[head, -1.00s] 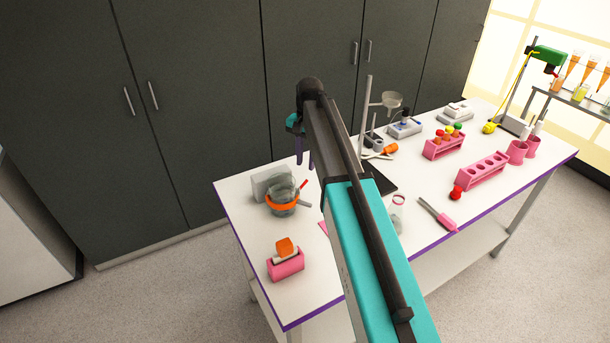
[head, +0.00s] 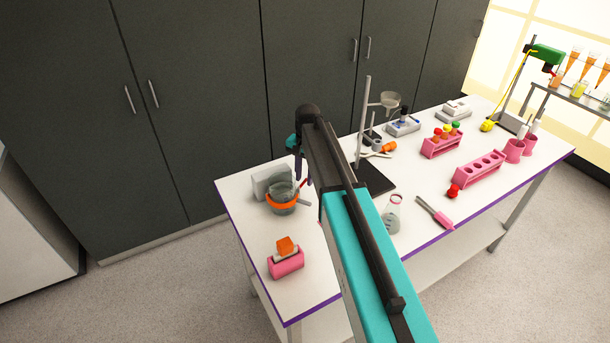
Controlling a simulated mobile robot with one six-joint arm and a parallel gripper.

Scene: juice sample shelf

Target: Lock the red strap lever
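The red lever (head: 302,184) is a small red piece at the right side of a grey-glass vessel (head: 283,191) with an orange strap (head: 282,207) around it. The vessel stands near the table's back left corner. My gripper (head: 299,174) points down with purple fingers just above and beside the lever. My arm hides part of the gripper, so its opening and any contact with the lever cannot be told. Whether the lever is locked is too small to tell.
A grey box (head: 270,181) stands behind the vessel. A pink holder (head: 286,263) with an orange-topped item is in front. A stand with a dark base (head: 374,181) and a flask (head: 391,216) are to the right.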

